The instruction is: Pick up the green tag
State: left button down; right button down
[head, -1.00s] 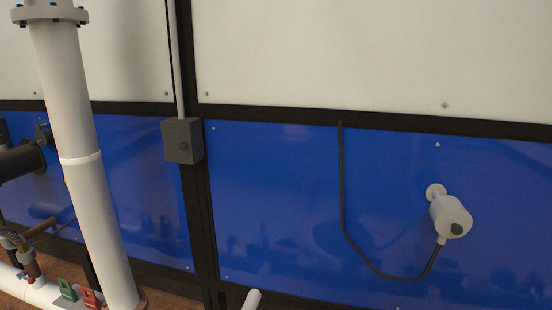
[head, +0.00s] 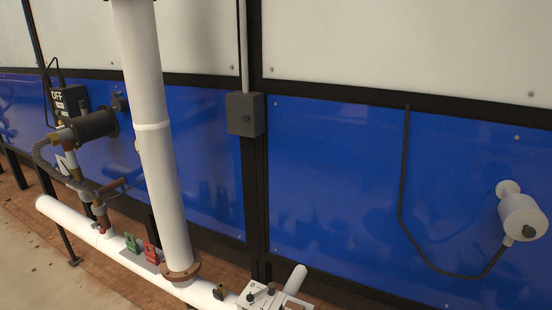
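A small green tag (head: 131,243) sits on top of the white horizontal pipe in the head view, at the lower left. A red tag (head: 151,252) of similar shape stands just right of it, on the same small plate. Neither of my grippers shows in the head view, so I cannot see how they stand relative to the tag.
A thick white upright pipe (head: 157,150) rises right of the tags from a brown flange (head: 181,272). A black motor-like cylinder (head: 92,124) and brown-handled valve (head: 103,190) stand left. A control box with knobs (head: 262,297) is at the bottom. Open floor (head: 40,270) lies lower left.

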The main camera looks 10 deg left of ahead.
aim_at(132, 245)
jog(key=u, duration=1.45)
jog(key=i+j+z, duration=0.15)
jog(key=z, duration=0.3)
jog(key=i+j+z, duration=0.1)
jog(key=z, duration=0.3)
jog(key=i+j+z, duration=0.1)
jog(key=j+z, duration=0.15)
jog(key=z, duration=0.2)
